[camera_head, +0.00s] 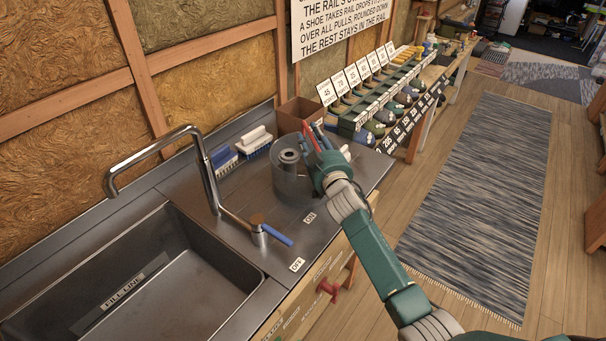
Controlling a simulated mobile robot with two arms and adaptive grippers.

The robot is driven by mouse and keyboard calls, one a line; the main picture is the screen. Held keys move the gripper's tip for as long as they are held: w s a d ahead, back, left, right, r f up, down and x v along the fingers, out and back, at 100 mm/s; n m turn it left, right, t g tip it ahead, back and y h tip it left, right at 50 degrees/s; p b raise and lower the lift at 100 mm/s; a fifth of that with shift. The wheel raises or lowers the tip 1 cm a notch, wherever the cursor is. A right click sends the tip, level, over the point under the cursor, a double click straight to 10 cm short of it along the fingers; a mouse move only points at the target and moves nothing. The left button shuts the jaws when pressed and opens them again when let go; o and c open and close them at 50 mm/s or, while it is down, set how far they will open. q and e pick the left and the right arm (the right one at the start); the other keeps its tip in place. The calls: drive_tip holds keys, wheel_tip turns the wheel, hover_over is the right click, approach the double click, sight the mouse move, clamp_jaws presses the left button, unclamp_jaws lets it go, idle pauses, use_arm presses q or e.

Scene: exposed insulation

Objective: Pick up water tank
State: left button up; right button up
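A grey cylindrical vessel with a round top opening, which looks like the water tank (290,180), stands upright on the dark counter right of the sink. My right gripper (313,140) is at the tank's right side, close to its upper part. Its fingers, with red and blue parts, are small and partly hidden, so I cannot tell whether they are open or touching the tank. My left gripper is not in view.
A sink (150,285) with a tall tap (205,175) and a blue-handled lever (270,230) lies to the left. A rack of shoe-like items (375,95) continues at the right. A rug (480,190) covers open floor.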

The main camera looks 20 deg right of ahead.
drive_tip(key=c, duration=0.3)
clamp_jaws()
